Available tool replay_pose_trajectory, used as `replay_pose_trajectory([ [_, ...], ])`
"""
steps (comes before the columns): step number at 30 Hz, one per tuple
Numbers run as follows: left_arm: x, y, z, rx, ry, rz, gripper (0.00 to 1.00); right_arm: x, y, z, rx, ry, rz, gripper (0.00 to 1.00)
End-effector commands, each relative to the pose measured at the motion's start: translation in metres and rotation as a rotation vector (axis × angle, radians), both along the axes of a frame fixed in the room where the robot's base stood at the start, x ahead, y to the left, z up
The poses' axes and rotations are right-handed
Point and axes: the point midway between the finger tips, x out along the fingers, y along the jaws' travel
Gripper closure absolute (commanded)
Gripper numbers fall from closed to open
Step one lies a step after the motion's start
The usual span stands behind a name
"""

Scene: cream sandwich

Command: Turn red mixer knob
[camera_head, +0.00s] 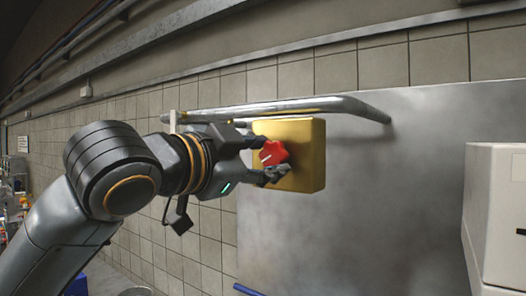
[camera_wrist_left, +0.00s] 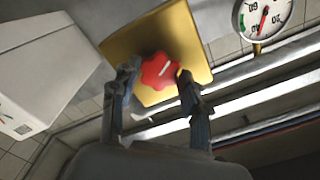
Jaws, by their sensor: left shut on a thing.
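The red knob (camera_head: 271,153) is star-shaped with a pale line mark and sits on the front of a yellow box (camera_head: 304,158) on the wall. My left gripper (camera_head: 266,160) is at the knob, one finger above and one below it. In the left wrist view the red knob (camera_wrist_left: 159,71) shows between the two fingertips of my left gripper (camera_wrist_left: 158,82), with the yellow plate (camera_wrist_left: 140,42) behind it. The fingers are shut on the knob's sides. The line mark on the knob is tilted in both views. My right gripper is not in view.
A metal pipe (camera_head: 300,105) runs along the wall just above the yellow box. A white cabinet (camera_head: 497,210) stands at the right. A round gauge (camera_wrist_left: 264,18) shows in the left wrist view. The grey metal panel (camera_head: 390,180) right of the box is bare.

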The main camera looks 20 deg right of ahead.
Motion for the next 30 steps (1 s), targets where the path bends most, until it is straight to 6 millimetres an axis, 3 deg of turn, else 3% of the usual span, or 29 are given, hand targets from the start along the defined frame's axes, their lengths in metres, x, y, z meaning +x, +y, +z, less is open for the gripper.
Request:
replay_pose_trajectory([
  [10, -0.0003, 0.0000, 0.0014, 0.093, -0.121, 0.000, 0.86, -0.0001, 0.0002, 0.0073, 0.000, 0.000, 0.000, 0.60],
  [27, -0.0006, -0.0001, 0.0011, 0.110, -0.145, -0.001, 0.86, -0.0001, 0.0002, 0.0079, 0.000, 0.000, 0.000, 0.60],
  [28, -0.0006, -0.0001, 0.0010, 0.110, -0.144, -0.001, 0.48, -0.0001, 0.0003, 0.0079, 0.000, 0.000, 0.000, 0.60],
  [30, -0.0005, -0.0001, 0.0009, 0.110, -0.144, -0.001, 0.34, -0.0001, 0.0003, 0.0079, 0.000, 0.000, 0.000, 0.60],
])
